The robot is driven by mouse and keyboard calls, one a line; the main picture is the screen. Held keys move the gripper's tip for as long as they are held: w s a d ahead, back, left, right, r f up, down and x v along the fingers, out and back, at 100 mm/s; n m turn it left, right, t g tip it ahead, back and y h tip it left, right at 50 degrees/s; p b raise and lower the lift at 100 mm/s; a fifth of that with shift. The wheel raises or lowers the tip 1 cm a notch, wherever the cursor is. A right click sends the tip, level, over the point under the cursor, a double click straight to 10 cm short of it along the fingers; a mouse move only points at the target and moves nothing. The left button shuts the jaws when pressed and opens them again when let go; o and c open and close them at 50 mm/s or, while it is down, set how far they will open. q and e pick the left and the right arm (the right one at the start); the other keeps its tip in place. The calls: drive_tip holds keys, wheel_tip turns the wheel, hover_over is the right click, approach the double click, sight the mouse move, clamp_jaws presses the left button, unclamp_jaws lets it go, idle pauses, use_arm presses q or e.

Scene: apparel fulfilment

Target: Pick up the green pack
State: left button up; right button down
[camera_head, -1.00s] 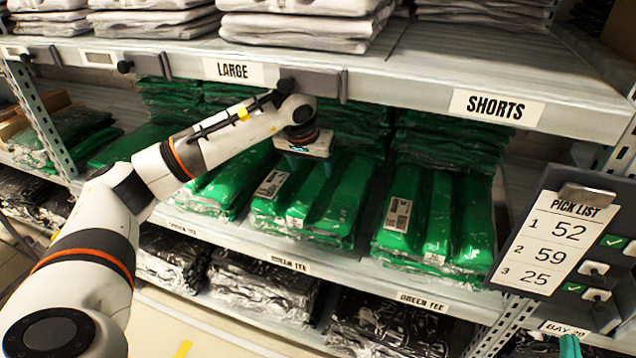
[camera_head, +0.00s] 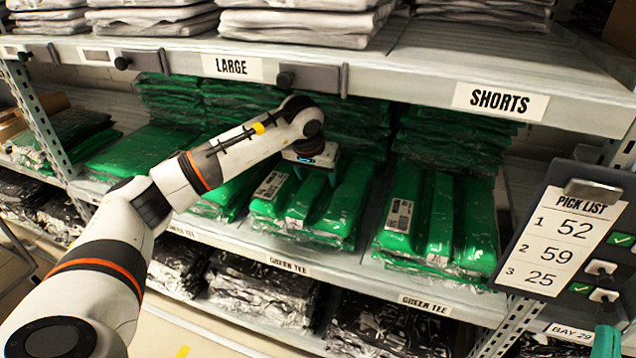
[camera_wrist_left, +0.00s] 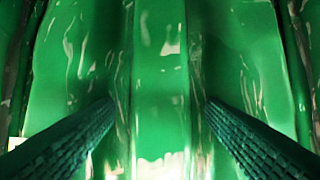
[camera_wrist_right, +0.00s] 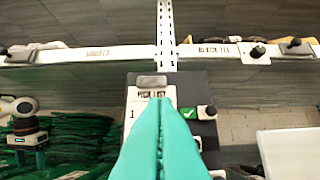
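Green packs in clear wrap lie in stacks on the middle shelf. My left gripper (camera_head: 316,176) reaches in from the left over the middle stack (camera_head: 330,215). In the left wrist view its two dark fingers (camera_wrist_left: 160,115) stand apart, one on each side of a raised green pack strip (camera_wrist_left: 160,60). I cannot tell whether the fingertips touch the wrap. My right gripper (camera_head: 607,342) is at the lower right corner of the head view. In the right wrist view its teal fingers (camera_wrist_right: 160,110) are together with nothing visible between them.
Another green stack (camera_head: 435,215) lies to the right. A pick list board (camera_head: 565,235) stands at the right. Dark packs (camera_head: 265,290) fill the shelf below.

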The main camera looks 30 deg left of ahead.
use_arm(q)
drive_tip(key=c, duration=1)
drive_tip(key=shift+c, duration=0.2)
drive_tip(key=shift+r, duration=0.2)
